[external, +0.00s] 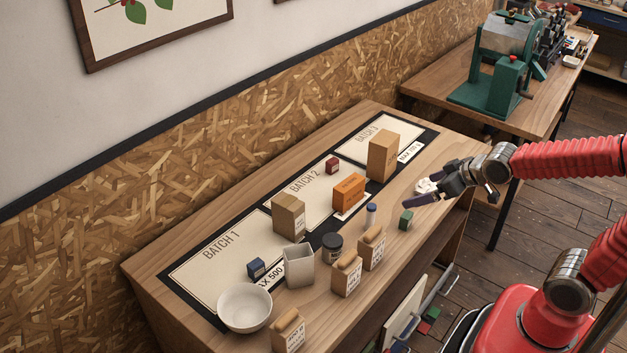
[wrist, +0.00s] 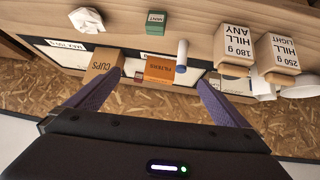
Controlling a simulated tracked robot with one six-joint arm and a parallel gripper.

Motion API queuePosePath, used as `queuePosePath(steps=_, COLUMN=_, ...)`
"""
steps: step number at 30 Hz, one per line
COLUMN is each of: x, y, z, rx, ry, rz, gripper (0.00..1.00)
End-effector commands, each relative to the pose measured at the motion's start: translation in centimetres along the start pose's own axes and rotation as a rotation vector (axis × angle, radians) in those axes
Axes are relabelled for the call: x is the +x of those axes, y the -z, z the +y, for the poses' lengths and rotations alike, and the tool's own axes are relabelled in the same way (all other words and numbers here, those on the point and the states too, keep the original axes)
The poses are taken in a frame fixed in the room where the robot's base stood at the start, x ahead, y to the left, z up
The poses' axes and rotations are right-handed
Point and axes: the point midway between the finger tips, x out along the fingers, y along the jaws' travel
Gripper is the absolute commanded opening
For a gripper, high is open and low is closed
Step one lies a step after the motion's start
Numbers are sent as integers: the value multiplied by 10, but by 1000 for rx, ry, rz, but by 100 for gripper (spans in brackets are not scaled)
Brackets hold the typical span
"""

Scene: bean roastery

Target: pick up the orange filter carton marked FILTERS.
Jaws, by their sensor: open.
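The orange filter carton (external: 349,191) stands upright on the bench, at the Batch 2 panel. In the wrist view the orange carton (wrist: 165,71), lettered FILTERS, lies between my fingers and beyond their tips. My gripper (external: 424,188) is open and empty, to the right of the carton and apart from it. Its two dark fingers (wrist: 157,82) show spread wide in the wrist view.
A tall brown CUPS carton (external: 382,155) stands right of the orange one. A small dark red box (external: 332,166) is behind it. A blue-capped tube (external: 371,214) and a green box (external: 405,220) stand in front. Bags, a jar (external: 332,246) and a white bowl (external: 244,307) are nearer.

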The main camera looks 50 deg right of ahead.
Motion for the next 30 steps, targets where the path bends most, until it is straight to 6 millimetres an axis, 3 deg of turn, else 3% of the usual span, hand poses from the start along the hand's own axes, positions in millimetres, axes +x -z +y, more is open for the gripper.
queuePosePath(steps=6, x=47, y=21, z=5, rx=-2, ry=3, rz=94, gripper=100)
queuePosePath(steps=18, x=120, y=44, z=5, rx=2, ry=51, rz=275, gripper=100)
queuePosePath(steps=24, x=138, y=48, z=3, rx=6, ry=75, rz=332, gripper=100)
queuePosePath(steps=30, x=139, y=49, z=3, rx=6, ry=79, rz=341, gripper=100)
